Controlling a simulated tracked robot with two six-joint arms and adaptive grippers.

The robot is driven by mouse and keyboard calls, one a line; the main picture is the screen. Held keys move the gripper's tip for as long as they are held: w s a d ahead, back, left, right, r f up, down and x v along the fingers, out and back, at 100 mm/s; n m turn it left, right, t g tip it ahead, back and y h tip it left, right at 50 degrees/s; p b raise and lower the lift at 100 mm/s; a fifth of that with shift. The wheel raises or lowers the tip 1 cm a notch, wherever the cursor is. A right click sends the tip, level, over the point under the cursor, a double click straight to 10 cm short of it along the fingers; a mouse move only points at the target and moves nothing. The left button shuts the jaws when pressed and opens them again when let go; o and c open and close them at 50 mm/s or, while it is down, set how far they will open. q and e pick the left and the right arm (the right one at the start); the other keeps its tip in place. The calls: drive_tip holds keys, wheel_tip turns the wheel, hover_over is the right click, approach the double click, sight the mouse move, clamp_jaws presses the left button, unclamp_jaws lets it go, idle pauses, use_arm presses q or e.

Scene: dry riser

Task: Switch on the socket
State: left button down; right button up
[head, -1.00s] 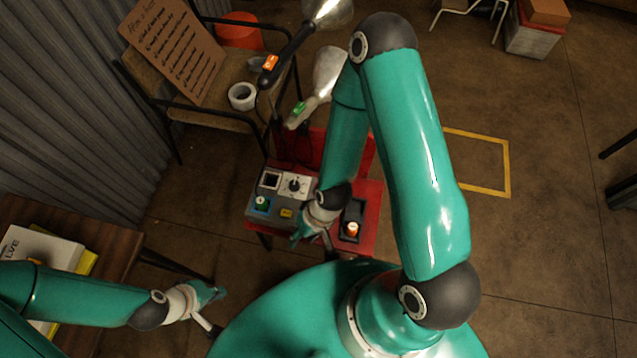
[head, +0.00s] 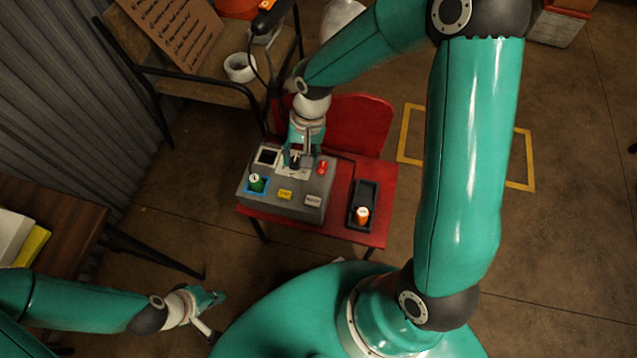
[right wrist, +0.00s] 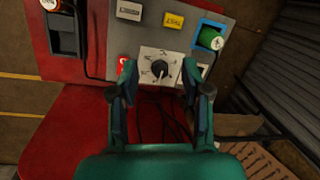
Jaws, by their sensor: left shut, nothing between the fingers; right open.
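A grey control box (head: 285,208) lies on a red chair (head: 340,228). Its white dial plate bears a black rotary knob (right wrist: 160,69). My right gripper (head: 300,160) hangs over this plate, open, and partly hides it in the head view. In the right wrist view, the knob appears between the parted fingers (right wrist: 160,85); I cannot tell whether they touch it. A red switch or cap (head: 322,168) is beside the plate. A green cylinder (head: 256,183) sits in a blue-framed slot. My left gripper (head: 210,298) is shut and empty at lower left.
A black holder (head: 365,193) with an orange-topped cylinder (head: 362,215) is on the chair beside the box. Another chair (head: 205,85) holds a written board (head: 175,28) and a white tape roll (head: 239,67). A wooden table (head: 60,215) stands at left.

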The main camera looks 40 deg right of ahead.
sight(322, 170)
drive_tip(key=d+r+m+h+b, duration=0.25)
drive_tip(key=d+r+b, duration=0.2)
drive_tip(key=d, duration=0.25)
drive_tip(key=shift+m, duration=0.45)
drive_tip(key=f+b, duration=0.1)
drive_tip(key=f, duration=0.4)
drive_tip(key=f+b, duration=0.2)
drive_tip(key=f, duration=0.4)
drive_tip(key=f+b, duration=0.2)
drive_tip(key=f, duration=0.4)
drive_tip(key=shift+w+a+f, duration=0.2)
drive_tip(key=shift+w, duration=0.15)
use_arm(q)
wheel_tip(322, 170, down, 12)
drive_tip(key=shift+f, duration=0.15)
